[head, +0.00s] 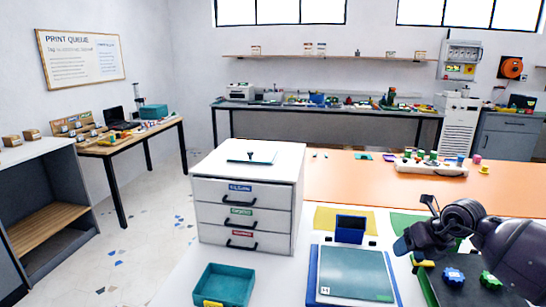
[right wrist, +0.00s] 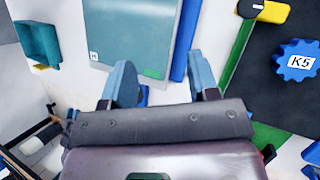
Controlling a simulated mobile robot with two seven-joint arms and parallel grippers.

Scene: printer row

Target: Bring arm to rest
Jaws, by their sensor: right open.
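My right arm comes in from the right in the head view, and its gripper (head: 408,244) hangs above the work table, just right of a blue-framed bed with a teal plate (head: 352,272). In the right wrist view the two blue fingers of the gripper (right wrist: 162,82) stand apart with nothing between them. The teal plate (right wrist: 145,35) lies beyond the fingertips there. My left gripper is in neither view.
A teal bin (head: 224,284) and a white drawer cabinet (head: 243,211) stand left of the plate. A dark board with a blue knob marked K5 (right wrist: 298,60) lies to the right, partly below my arm. The orange surface (head: 340,182) behind is mostly clear.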

